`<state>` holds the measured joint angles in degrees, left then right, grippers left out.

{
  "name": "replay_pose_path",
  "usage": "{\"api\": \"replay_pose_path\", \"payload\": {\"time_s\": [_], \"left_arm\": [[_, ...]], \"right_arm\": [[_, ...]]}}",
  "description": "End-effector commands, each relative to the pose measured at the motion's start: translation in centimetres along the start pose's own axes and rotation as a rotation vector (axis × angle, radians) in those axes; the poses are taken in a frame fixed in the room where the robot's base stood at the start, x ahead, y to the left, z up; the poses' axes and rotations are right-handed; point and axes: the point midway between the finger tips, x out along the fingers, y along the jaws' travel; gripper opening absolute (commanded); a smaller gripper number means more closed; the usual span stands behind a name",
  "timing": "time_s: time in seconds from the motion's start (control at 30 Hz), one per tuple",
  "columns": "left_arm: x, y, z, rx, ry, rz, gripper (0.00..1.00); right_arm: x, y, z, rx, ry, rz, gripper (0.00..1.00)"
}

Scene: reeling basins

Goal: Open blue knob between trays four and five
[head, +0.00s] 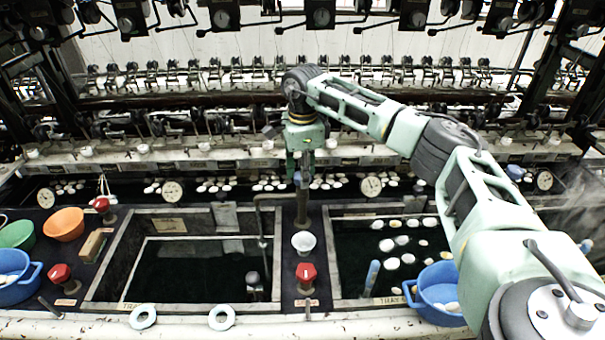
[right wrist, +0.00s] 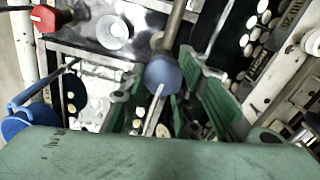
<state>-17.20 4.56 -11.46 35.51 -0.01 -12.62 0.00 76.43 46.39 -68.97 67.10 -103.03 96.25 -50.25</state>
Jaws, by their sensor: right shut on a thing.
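The blue knob (right wrist: 162,75) shows in the right wrist view at the top of a metal pipe, between the green finger pads. My right gripper (head: 303,172) reaches down from above onto the strip between two dark water trays in the head view, and is closed on the knob. In the head view the gripper hides most of the knob. The left tray (head: 93,292) holds dark water; the right tray (head: 336,286) has several white cocoons floating. Their label numbers are not legible. My left gripper is not in view.
A red knob (head: 306,272) and a small white cup (head: 303,242) sit on the strip in front of the pipe. A blue basin (head: 437,312) stands at the right tray's front. Orange (head: 64,224) and green (head: 17,235) bowls stand at left. Reeling machinery lines the back.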

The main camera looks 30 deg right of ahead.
Motion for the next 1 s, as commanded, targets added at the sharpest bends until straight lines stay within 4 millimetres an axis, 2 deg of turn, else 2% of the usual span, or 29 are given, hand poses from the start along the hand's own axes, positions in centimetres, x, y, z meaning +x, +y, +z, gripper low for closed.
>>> {"api": "replay_pose_path", "payload": {"time_s": [0.63, 0.67, 0.8, 1.0], "left_arm": [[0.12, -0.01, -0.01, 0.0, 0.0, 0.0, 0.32], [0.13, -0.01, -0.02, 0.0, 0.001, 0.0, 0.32], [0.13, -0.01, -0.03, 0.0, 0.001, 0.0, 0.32], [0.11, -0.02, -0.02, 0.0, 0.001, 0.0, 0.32]], "right_arm": [[0.37, 0.42, 0.1, -0.058, 0.003, 0.014, 0.03], [0.38, 0.42, 0.1, -0.058, 0.003, 0.015, 0.3], [0.35, 0.36, 0.09, -0.057, 0.002, 0.012, 0.43], [0.2, 0.22, 0.05, -0.055, 0.001, 0.007, 0.43]]}}
